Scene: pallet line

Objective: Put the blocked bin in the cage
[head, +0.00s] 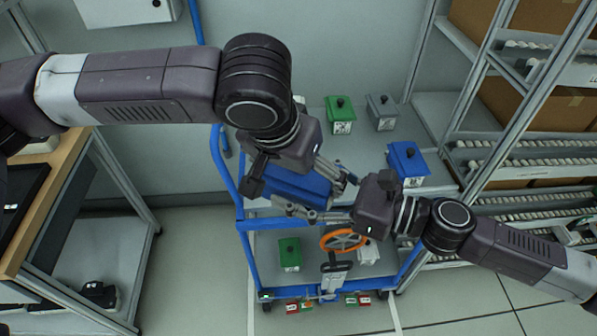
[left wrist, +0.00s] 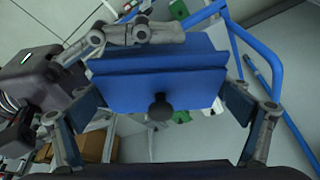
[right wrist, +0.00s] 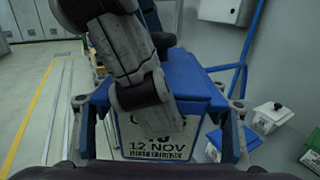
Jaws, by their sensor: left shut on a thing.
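A blue lidded bin (head: 298,188) is held between my two grippers above the blue-framed cart. My left gripper (head: 300,178) is shut on it; in the left wrist view its fingers flank the blue bin (left wrist: 160,90) and its dark lid knob. My right gripper (head: 318,196) has its fingers wide apart at the bin's sides; whether they press on it is unclear. In the right wrist view the bin's label (right wrist: 155,140) reads "12 NOV"; its upper line is covered by a left gripper finger. I cannot make out which thing is the cage.
Behind stand a green bin (head: 340,115), a grey bin (head: 382,112) and another blue bin (head: 407,163). A roller rack (head: 530,150) is right, a workbench (head: 55,190) left.

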